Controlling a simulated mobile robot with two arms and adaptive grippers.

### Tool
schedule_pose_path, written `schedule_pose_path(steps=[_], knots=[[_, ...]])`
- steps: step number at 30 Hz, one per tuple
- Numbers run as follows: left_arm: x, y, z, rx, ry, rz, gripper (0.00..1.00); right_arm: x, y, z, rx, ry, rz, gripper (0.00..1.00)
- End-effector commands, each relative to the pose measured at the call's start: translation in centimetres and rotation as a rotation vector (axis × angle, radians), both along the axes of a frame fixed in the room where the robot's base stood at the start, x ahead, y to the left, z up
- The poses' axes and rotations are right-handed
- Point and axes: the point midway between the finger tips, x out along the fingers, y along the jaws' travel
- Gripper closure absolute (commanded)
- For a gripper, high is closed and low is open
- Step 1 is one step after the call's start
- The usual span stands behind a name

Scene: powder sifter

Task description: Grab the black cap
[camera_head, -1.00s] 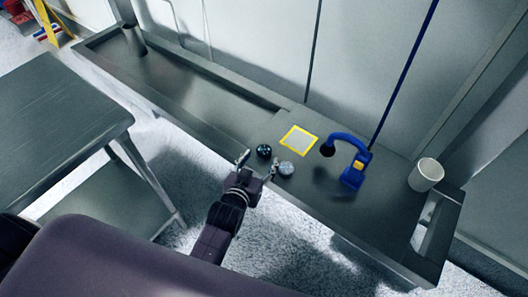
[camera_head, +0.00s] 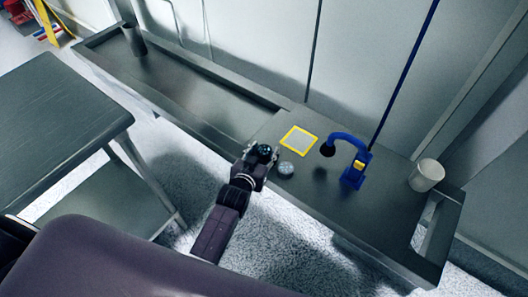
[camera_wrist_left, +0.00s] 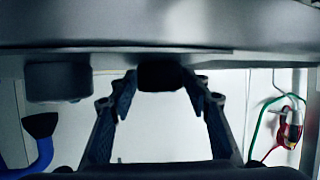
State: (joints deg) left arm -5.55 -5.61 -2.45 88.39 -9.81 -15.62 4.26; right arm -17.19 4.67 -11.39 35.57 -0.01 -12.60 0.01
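The black cap (camera_head: 264,150) is a small dark round piece on the grey bench, near its front edge. My left gripper (camera_head: 262,149) is at the cap, its two fingers on either side of it. In the left wrist view, which looks upside down, the cap (camera_wrist_left: 160,77) shows between the spread fingers (camera_wrist_left: 163,97). The fingers look open, with no clear sign of closing on the cap. The cap seems to rest on the bench surface. My right gripper is not in view.
A grey round piece (camera_head: 286,169) sits close to the right of the cap. A yellow-framed square (camera_head: 299,140), a blue curved stand (camera_head: 352,172) and a white cup (camera_head: 427,175) are farther along the bench (camera_head: 330,205). A separate grey table (camera_head: 55,110) stands at the left.

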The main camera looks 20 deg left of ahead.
Motion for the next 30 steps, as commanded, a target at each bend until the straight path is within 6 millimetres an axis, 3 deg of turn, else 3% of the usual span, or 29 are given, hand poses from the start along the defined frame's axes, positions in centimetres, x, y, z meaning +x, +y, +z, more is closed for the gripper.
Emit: schedule_pose_path(steps=[1,7,20,26,30], knots=[[0.0,0.0,0.0,0.000,0.000,0.000,0.64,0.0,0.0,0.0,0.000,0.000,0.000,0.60],[0.0,0.0,0.0,0.000,0.000,0.000,0.86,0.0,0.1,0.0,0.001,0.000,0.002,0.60],[0.0,0.0,1.1,0.000,-0.002,0.000,0.86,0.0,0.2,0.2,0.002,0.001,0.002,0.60],[0.1,0.0,4.8,0.001,-0.006,0.000,0.86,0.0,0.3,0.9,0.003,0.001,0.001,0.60],[0.1,0.0,9.2,0.001,-0.008,0.000,0.86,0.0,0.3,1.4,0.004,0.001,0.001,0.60]])
